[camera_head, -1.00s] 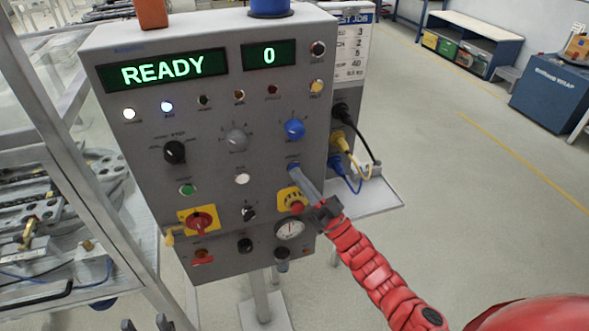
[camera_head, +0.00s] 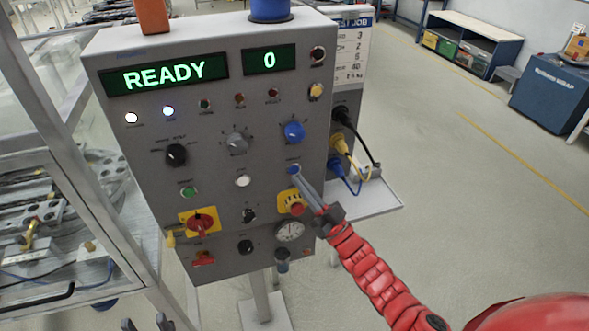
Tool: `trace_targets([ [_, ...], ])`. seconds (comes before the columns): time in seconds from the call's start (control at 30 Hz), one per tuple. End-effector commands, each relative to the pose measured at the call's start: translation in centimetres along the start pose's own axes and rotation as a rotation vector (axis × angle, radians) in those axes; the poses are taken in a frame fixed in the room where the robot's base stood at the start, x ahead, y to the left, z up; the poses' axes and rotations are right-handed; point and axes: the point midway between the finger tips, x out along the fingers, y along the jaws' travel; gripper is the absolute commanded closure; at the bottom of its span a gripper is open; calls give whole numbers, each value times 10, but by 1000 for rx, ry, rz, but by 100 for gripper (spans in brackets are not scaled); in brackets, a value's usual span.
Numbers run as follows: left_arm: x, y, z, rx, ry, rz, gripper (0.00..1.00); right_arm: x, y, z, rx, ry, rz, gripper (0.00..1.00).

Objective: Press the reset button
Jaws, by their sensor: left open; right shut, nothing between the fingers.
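A grey control panel (camera_head: 215,135) stands in front of me, with a green-lit display reading READY and a second one reading 0. A small blue button (camera_head: 293,168) sits on its right side, below the blue knob; its label is too small to read, so I cannot tell for certain that it is the reset button. My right gripper (camera_head: 298,177) is shut and empty, its tips just below and right of this blue button. I cannot tell if they touch it. My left gripper (camera_head: 145,324) is open, only its dark fingertips showing at the bottom edge.
A yellow-backed red emergency-style knob (camera_head: 296,204) is close beside my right fingers.

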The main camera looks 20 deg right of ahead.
Motion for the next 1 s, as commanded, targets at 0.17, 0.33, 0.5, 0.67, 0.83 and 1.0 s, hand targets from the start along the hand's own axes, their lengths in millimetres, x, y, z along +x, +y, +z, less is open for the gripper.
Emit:
trace_targets([
  [0.17, 1, 0, 0, 0, 0, 0, 50, -1, -1, -1, 1, -1, 0, 100],
  [0.33, 10, 0, -2, 0, 0, 0, 50, -7, -6, -7, 2, -2, 0, 100],
  [0.5, 21, -1, -4, 0, 0, 0, 50, -19, -15, -17, 2, -3, -1, 100],
  [0.67, 28, -1, -5, 0, 0, 0, 50, -30, -22, -24, 1, -3, 0, 100],
  [0.83, 29, -1, -5, 0, 0, 0, 50, -36, -25, -25, 1, -2, 1, 100],
  [1.0, 28, -1, -5, 0, 0, 0, 50, -35, -25, -25, 0, -1, 0, 100],
])
